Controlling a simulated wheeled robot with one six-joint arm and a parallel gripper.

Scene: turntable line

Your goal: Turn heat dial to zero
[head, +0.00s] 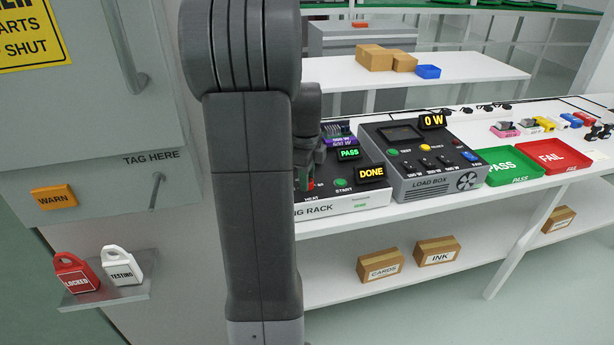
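The grey rack box (342,204), its front marked "NG RACK" where it shows, stands on the white bench. Its "HEAT" label shows just right of my arm. The heat dial cannot be made out behind my arm and gripper. My gripper (311,176) is at the rack's panel, just above the "HEAT" label, with small green and red parts by its tips. Most of it is hidden behind my upright arm link, so I cannot tell whether it is open or touching the dial. The rack shows lit "PASS" and "DONE" signs and a green start button (342,185).
A load box (432,183) reading "0 W" stands right of the rack. A green PASS tray (514,181) and a red FAIL tray (579,172) lie farther right. A grey cabinet (130,90) is close on the left, with a tag shelf (105,295).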

